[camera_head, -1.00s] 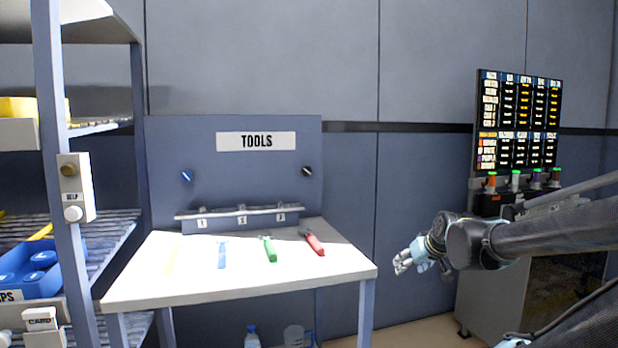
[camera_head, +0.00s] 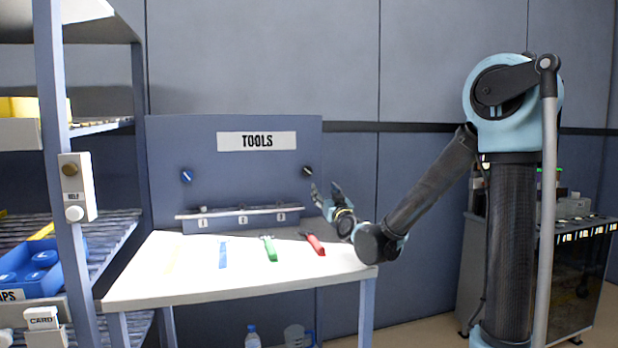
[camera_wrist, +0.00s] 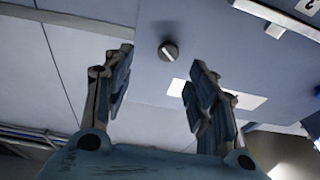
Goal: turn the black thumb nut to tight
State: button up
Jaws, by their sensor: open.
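The black thumb nut (camera_head: 308,171) sits on the right part of the blue-grey tool board, right of the TOOLS sign. In the wrist view a dark round nut with a pale bar across its face (camera_wrist: 168,50) shows on the panel, a little beyond the fingertips and between their lines. My gripper (camera_head: 325,189) is open and empty, just below and right of the nut in the head view. Its two fingers stand apart in the wrist view (camera_wrist: 161,55). I see no contact with the nut.
A blue nut (camera_head: 187,176) is on the board's left part. A rail (camera_head: 240,211) with number tags runs below. The white table (camera_head: 150,285) holds several tools, with a red-handled one (camera_head: 313,244) close to my gripper. A shelf rack (camera_head: 55,150) stands left.

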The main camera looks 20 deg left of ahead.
aim_at(308, 171)
jog(key=shift+m+t, duration=0.4)
jog(key=shift+t, duration=0.4)
jog(key=x, duration=0.4)
jog(key=s+a+x, duration=0.1)
jog(key=x, duration=0.3)
jog(key=a+x, duration=0.1)
jog(key=x, duration=0.4)
jog(key=shift+s+r, duration=0.1)
jog(key=shift+s, duration=0.1)
jog(key=c, duration=1)
jog(key=shift+a, duration=0.2)
jog(key=shift+d, duration=0.1)
